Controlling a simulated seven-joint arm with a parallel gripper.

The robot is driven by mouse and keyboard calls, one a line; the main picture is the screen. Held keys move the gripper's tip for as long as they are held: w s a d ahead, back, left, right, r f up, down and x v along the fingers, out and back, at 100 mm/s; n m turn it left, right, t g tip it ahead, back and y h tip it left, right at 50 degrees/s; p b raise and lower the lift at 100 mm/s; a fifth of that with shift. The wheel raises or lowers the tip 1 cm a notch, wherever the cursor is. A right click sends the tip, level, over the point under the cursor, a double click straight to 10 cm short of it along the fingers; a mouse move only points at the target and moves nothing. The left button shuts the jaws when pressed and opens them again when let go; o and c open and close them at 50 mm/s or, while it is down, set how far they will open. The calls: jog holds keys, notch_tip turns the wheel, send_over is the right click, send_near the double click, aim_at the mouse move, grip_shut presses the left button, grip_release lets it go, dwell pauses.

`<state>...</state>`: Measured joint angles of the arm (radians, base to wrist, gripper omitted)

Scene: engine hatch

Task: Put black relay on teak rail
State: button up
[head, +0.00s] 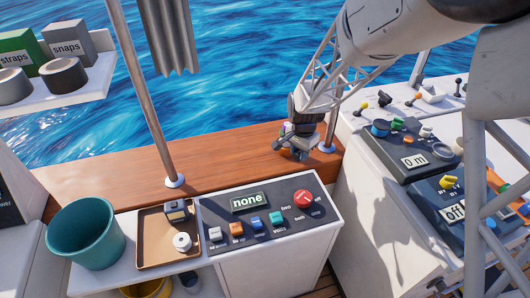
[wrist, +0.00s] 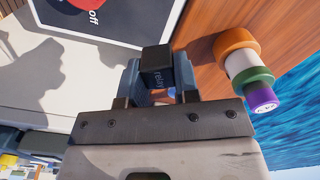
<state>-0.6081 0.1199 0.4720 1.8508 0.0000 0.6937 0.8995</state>
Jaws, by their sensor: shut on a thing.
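The black relay (wrist: 157,67), a small dark block with a "relay" label, sits between the fingers of my gripper (wrist: 158,78) in the wrist view. My gripper is shut on it. In the head view my gripper (head: 299,148) is at the right part of the teak rail (head: 105,192), near the console's back edge. The relay is too small and dark there to make out clearly. The brown teak rail (wrist: 207,25) also shows at the upper right of the wrist view. I cannot tell whether the relay touches the wood.
A stack of coloured rolls (wrist: 240,62) is on the rail beside my gripper. A console panel (head: 262,217) reads "none". A brown tray (head: 148,254) holds small items, with a teal bucket (head: 86,237) beside it. The rail's left stretch is clear apart from a metal post (head: 150,115).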

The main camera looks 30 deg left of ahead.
jog(key=shift+m, duration=0.6)
jog(key=s+a+f, duration=0.1)
jog(key=s+f, duration=0.1)
jog(key=s, duration=0.2)
jog(key=s+a+f, duration=0.1)
jog(key=s+a, duration=0.1)
jog(key=s, duration=0.2)
jog(key=s+a+f, duration=0.2)
jog(key=s, duration=0.2)
jog(key=shift+s+a+f, duration=0.25)
jog(key=shift+s+f, duration=0.05)
jog(key=shift+f, duration=0.05)
send_over(256, 165)
jog(key=shift+a+f, duration=0.1)
jog(key=shift+f, duration=0.6)
jog(key=shift+f, duration=1.8)
jog(key=shift+f, duration=0.1)
jog(key=o, duration=0.9)
